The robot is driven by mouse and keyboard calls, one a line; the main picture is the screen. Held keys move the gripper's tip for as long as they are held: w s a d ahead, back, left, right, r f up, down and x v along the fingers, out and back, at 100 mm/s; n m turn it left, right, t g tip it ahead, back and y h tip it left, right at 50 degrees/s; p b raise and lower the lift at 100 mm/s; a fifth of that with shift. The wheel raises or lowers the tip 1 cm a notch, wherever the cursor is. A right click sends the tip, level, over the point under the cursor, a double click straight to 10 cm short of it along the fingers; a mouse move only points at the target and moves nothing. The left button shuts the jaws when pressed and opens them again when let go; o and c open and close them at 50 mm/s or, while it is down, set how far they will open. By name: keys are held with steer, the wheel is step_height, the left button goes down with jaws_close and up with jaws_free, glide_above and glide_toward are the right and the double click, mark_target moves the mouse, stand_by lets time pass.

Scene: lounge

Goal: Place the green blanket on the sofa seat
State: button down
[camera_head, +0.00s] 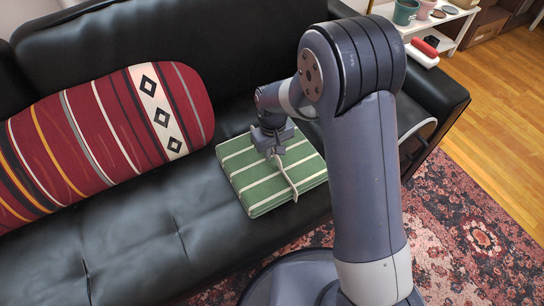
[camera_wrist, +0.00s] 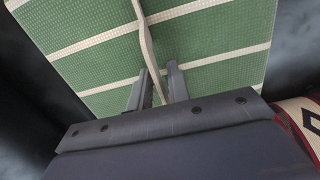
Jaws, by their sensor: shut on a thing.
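The green blanket (camera_head: 245,180) is folded into a flat square with cream stripes and a pale strap across its top. It lies at the sofa seat (camera_head: 140,240), right of the patterned cushion; I cannot tell whether its whole underside touches the black leather. My gripper (camera_head: 273,154) is above the blanket, pointing down, shut on its strap. In the wrist view the fingers (camera_wrist: 158,74) stand on either side of the strap, with the striped blanket (camera_wrist: 95,60) filling the upper part. My arm hides the sofa's right part of the seat.
A red striped cushion (camera_head: 100,130) leans on the backrest to the left. The sofa's right armrest (camera_head: 435,90) stands beyond my arm. A white shelf (camera_head: 450,30) with pots is at the back right. A patterned rug (camera_head: 460,230) covers the floor. The front left seat is clear.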

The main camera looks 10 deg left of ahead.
steer(key=shift+f, duration=1)
steer(key=shift+f+b, duration=0.25)
steer(key=shift+b, duration=0.05)
steer(key=c, duration=1.3)
jaws_free()
steer(key=shift+r, duration=0.1)
step_height(320, 180, up, 12)
steer(key=p, duration=0.4)
steer(key=shift+r, duration=0.15)
